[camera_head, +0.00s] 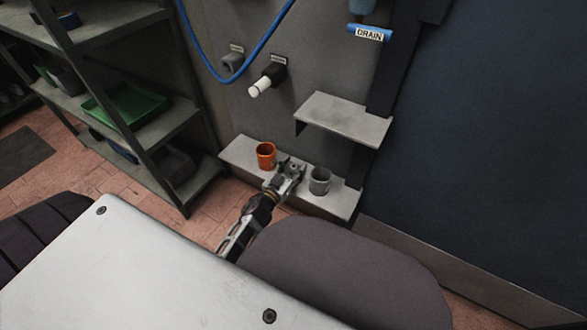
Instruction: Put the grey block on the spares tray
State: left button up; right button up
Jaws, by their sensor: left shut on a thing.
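My left gripper (291,166) reaches in from below to a low grey ledge (238,150) at the foot of the wall. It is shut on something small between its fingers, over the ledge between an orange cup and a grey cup. The fingers mostly hide what they hold. It looks grey, but I cannot tell for sure that it is the grey block. No grey block shows clearly elsewhere. A green tray (125,103) lies on the middle shelf at the left. No label shows whether it is the spares tray. My right gripper is out of view.
The orange cup (266,156) stands left of my gripper, the grey cup (320,181) close on its right. A bare grey shelf (343,119) juts out above. A white-tipped black fitting (268,80) and a blue hose (225,79) are on the wall.

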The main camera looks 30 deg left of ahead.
pick_arm(q)
jog(key=o, duration=1.2)
jog(key=shift+f, duration=0.1)
jog(key=shift+s, duration=0.1)
jog(key=shift+s+p, duration=0.3)
jog(key=shift+s, duration=0.55)
jog(key=s, duration=0.3)
jog(key=s+p, duration=0.1)
jog(key=s, duration=0.2)
jog(key=s+a+r+p, duration=0.1)
jog(key=s, duration=0.3)
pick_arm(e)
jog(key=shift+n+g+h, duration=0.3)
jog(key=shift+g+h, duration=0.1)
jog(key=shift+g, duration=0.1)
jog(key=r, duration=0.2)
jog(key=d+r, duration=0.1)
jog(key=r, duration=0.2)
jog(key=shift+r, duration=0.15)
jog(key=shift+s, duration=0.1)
